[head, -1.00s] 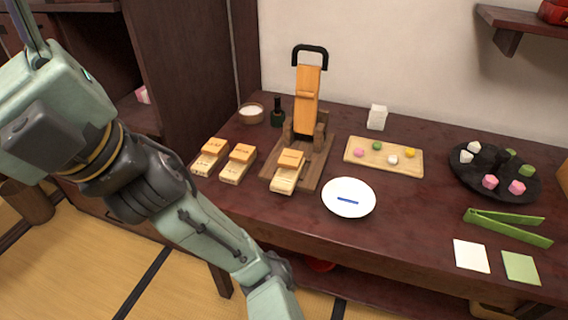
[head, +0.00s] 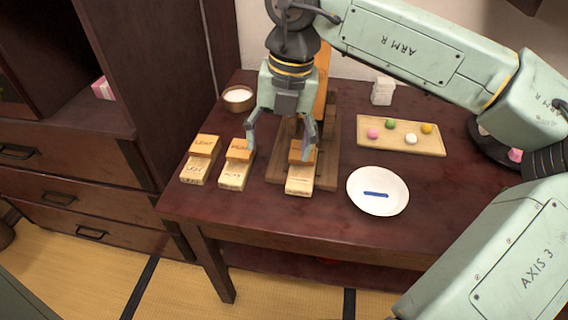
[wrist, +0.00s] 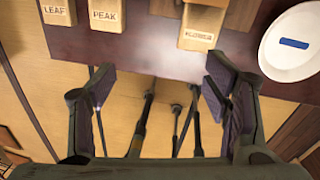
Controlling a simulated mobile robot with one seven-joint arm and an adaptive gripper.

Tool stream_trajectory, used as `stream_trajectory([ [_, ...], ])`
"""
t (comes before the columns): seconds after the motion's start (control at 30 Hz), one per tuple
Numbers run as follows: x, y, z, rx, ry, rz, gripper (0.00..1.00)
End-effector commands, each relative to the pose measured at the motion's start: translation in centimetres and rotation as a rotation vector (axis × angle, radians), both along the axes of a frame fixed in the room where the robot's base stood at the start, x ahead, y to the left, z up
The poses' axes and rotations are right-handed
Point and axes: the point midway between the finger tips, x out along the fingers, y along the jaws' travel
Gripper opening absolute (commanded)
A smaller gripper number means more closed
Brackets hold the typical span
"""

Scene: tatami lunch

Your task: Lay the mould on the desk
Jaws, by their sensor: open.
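Three two-part wooden moulds stand near the front edge of the dark red desk (head: 260,228). The left mould (head: 199,164) reads LEAF and the middle one (head: 237,165) reads PEAK; both labels show in the wrist view, on the LEAF mould (wrist: 57,12) and PEAK mould (wrist: 105,16). The third mould (head: 300,178) is at the front of the wooden press (head: 328,160); its label is unclear in the wrist view (wrist: 198,28). My gripper (head: 280,147) is open and empty, in front of the press in the picture. Its fingers partly cover the press.
A white plate (head: 377,206) with a blue strip lies right of the third mould. A wooden board (head: 390,147) with several coloured sweets is behind it. A bowl (head: 238,107) stands at the back left. Bare desk shows along the front edge. A dark cabinet (head: 165,90) stands left.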

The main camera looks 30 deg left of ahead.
Motion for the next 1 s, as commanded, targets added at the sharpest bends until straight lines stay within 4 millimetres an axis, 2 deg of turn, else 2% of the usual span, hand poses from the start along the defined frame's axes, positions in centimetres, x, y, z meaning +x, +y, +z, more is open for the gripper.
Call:
stream_trajectory([
  [0.03, 1.2, -1.7, -0.1, -0.052, -0.026, -0.056, 0.7],
  [0.1, 2.2, -3.1, -0.2, -0.095, -0.045, -0.102, 0.7],
  [0.2, 2.6, -3.9, -1.1, -0.118, -0.053, -0.126, 0.7],
  [0.4, 2.5, -3.8, -4.3, -0.116, -0.051, -0.121, 0.7],
  [0.67, 2.5, -3.7, -6.4, -0.114, -0.051, -0.12, 0.7],
  [0.9, 2.4, -3.5, -9.9, -0.112, -0.05, -0.119, 0.7],
  [1.0, 2.4, -3.5, -10.7, -0.111, -0.052, -0.119, 0.7],
])
